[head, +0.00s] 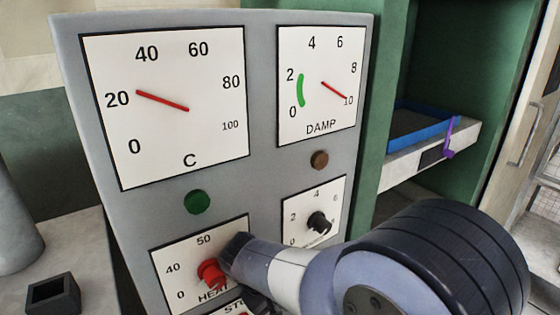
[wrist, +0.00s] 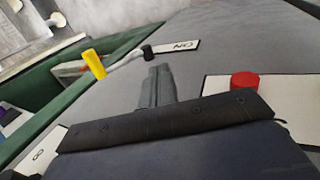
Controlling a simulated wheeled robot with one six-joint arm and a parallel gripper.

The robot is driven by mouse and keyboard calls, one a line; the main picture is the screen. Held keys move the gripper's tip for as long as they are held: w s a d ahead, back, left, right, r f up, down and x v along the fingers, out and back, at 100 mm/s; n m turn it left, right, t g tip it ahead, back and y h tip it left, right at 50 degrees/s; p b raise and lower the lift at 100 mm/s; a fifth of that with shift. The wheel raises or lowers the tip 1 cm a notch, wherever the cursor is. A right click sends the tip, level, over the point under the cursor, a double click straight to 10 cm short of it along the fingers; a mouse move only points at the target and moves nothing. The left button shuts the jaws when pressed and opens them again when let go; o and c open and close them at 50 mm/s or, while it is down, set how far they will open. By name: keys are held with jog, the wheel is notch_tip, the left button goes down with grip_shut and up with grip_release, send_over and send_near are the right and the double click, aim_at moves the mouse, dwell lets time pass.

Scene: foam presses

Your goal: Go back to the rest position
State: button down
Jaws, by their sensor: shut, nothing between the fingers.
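My gripper (wrist: 158,76) shows in the wrist view as two grey fingers closed together, with nothing between them. It is over the grey panel face, to the left of a red round knob or button (wrist: 245,81) on a white plate, and apart from it. In the head view my arm crosses the lower right and reaches in front of the panel (head: 265,190). The fingertips cannot be made out there. The red HEAT knob (head: 211,272) is just left of the arm's dark end, and I cannot tell if they touch.
The C gauge (head: 170,135) reads about 20. The DAMP gauge (head: 318,110) points near 10. A green button (head: 197,202), brown button (head: 319,160) and black knob (head: 319,222) are on the panel. A yellow handle (wrist: 93,63) stands left of the fingers. A blue tray (head: 425,135) is in the green press.

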jog(key=w+d+p, duration=0.3)
jog(key=w+d, duration=0.4)
jog(key=d, duration=0.3)
jog(key=s+a+f, duration=0.2)
jog(key=s+a, duration=0.4)
jog(key=a, duration=0.3)
jog(key=shift+s, duration=0.15)
